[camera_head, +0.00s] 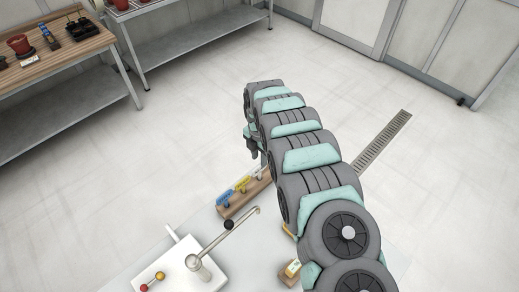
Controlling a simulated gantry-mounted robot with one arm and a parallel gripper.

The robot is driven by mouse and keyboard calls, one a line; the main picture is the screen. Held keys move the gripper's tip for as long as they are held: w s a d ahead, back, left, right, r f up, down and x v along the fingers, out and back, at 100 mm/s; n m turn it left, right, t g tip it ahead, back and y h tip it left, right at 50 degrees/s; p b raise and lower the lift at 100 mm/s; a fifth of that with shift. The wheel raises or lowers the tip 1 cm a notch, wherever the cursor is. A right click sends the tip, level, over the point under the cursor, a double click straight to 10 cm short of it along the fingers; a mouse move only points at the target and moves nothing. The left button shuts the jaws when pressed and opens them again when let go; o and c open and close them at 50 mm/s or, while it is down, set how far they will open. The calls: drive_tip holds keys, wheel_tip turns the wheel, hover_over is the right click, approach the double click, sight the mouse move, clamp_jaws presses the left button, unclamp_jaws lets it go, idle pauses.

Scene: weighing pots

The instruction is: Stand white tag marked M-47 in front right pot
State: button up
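A wooden tag rack (232,209) stands on the pale work surface, left of my arm. Upright tags stand in it: a blue tag (223,198), a yellow tag (242,183) and a pale tag (256,172) at the right end. Their markings are too small to read, so I cannot tell which is M-47. My gripper (254,149) shows only in part, above the rack's right end. My arm hides much of it, and I cannot tell whether it holds anything. No pot shows clearly on the work surface; my arm covers its right side.
A white scale-like device (180,268) with a metal lever (232,231) and red and yellow knobs stands at front left. A small block with a pale label (291,269) lies beside my arm. A terracotta pot (19,44) stands on the far left bench (60,55).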

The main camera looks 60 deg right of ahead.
sight(259, 166)
wheel_tip(259, 166, down, 4)
drive_tip(key=shift+a, duration=0.1)
drive_tip(key=shift+f+b, duration=0.35)
drive_tip(key=shift+f, duration=0.85)
drive_tip(key=shift+c, duration=0.4)
clamp_jaws()
drive_tip(key=shift+r, duration=0.15)
